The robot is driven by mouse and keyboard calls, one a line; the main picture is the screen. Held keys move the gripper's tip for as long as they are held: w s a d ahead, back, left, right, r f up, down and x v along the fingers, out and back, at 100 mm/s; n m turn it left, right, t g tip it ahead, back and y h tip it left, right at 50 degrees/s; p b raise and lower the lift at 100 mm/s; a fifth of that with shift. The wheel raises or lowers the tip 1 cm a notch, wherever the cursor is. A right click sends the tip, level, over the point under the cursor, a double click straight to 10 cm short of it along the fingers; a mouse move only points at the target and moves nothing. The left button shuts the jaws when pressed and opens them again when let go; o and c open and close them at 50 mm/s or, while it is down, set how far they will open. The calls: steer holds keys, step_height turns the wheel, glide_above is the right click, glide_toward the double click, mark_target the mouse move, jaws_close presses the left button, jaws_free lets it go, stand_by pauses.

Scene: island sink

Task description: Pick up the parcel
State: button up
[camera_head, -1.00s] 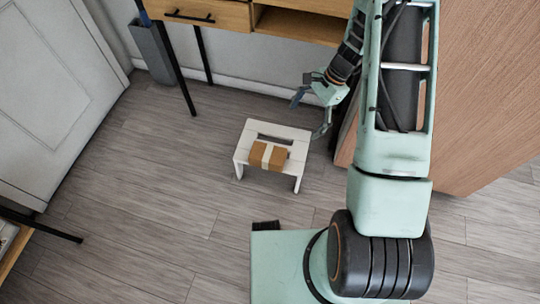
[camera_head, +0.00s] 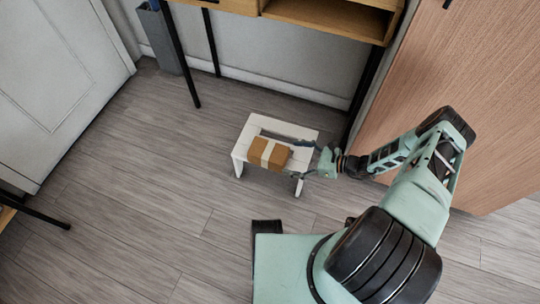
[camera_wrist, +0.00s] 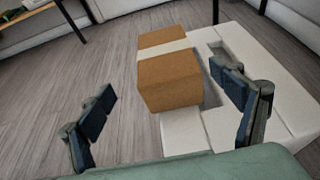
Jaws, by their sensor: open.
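The parcel (camera_head: 268,153) is a small brown box with a pale band of tape. It lies on top of a white stool (camera_head: 246,136) with a slot in its top. In the wrist view the parcel (camera_wrist: 168,80) is ahead of my gripper (camera_wrist: 168,125), between the lines of the two blue-padded fingers and closer to the right one. The white stool top (camera_wrist: 280,92) shows under and to the right of it. In the head view my gripper (camera_head: 300,156) reaches in from the right at the stool. It is open and holds nothing. I cannot tell whether a finger touches the parcel.
A wooden desk (camera_head: 335,18) with black legs stands behind the stool. A grey bin (camera_head: 161,40) is at the back left. A wood-faced panel (camera_head: 440,75) rises at the right, close to my arm. The floor (camera_head: 140,190) left of the stool is clear.

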mark_target(279, 156)
steer(key=b+x, duration=0.1)
steer(key=x, duration=0.4)
steer(key=shift+a+f, duration=0.1)
steer(key=shift+f, duration=0.05)
steer(key=b+x, duration=0.1)
steer(key=x, duration=0.1)
steer(key=b+x, duration=0.1)
steer(key=x, duration=0.1)
steer(key=shift+w+a+f, duration=0.15)
steer(key=shift+w+f, duration=0.15)
steer(key=shift+w, duration=0.2)
steer(key=shift+w+a, duration=0.15)
steer(key=shift+a, duration=0.2)
steer(key=shift+c, duration=0.6)
steer(key=c, duration=1.3)
